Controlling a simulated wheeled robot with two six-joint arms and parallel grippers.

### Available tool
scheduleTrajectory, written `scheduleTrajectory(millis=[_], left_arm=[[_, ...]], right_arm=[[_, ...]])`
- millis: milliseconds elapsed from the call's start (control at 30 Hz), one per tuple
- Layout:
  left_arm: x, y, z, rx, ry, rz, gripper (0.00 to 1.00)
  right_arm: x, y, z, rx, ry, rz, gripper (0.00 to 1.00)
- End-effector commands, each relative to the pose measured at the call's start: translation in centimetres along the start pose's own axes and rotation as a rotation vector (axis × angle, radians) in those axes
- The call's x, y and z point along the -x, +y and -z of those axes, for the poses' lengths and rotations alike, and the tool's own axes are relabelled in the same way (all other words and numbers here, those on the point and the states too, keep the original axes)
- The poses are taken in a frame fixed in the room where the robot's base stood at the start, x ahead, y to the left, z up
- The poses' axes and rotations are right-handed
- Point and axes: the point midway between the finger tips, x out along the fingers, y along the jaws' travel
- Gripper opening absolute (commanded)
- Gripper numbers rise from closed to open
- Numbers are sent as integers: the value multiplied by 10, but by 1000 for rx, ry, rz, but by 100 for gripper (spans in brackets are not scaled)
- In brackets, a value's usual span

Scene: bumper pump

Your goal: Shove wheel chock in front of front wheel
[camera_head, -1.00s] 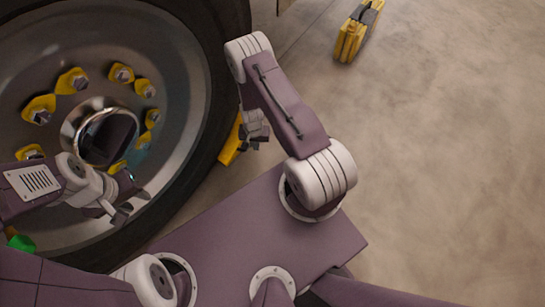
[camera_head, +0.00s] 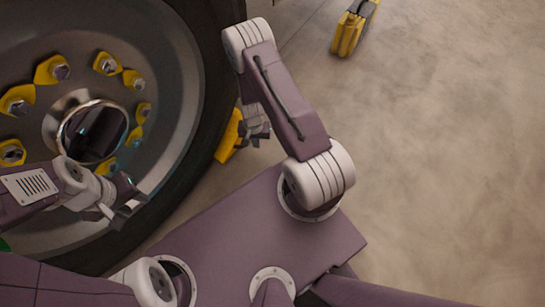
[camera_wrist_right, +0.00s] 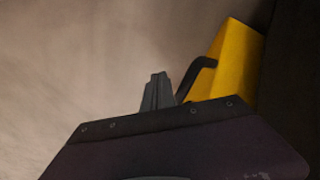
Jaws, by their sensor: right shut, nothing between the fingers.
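The large wheel (camera_head: 188,120), with a black tyre, grey rim and yellow-tagged nuts, fills the upper left of the head view. A yellow wheel chock (camera_head: 229,140) is on the floor close beside the tyre, partly hidden by my right arm. It also shows in the right wrist view (camera_wrist_right: 236,62), with a black handle, near a dark surface at the right edge. I cannot tell if it touches the tyre. My right gripper (camera_head: 258,137) is shut and empty, beside the chock. My left gripper (camera_head: 122,207) is in front of the wheel; its opening is unclear.
A second yellow and black chock (camera_head: 350,32) stands on the concrete floor at the top. The floor (camera_head: 445,150) on the right is clear. The wheel is close to my left arm and the front of my base.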

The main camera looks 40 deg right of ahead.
Motion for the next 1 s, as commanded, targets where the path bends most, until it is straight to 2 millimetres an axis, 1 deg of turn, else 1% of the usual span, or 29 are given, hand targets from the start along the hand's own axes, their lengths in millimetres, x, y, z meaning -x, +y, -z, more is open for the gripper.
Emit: scheduleTrajectory(millis=[33, 1000], left_arm=[[-4, 0, 0, 0, 0, 0, 36], [-40, -1, -4, 0, 0, 0, 36]], right_arm=[[-2, 1, 0, 0, 1, 0, 0], [-2, 13, -7, 1, 0, 0, 0]])
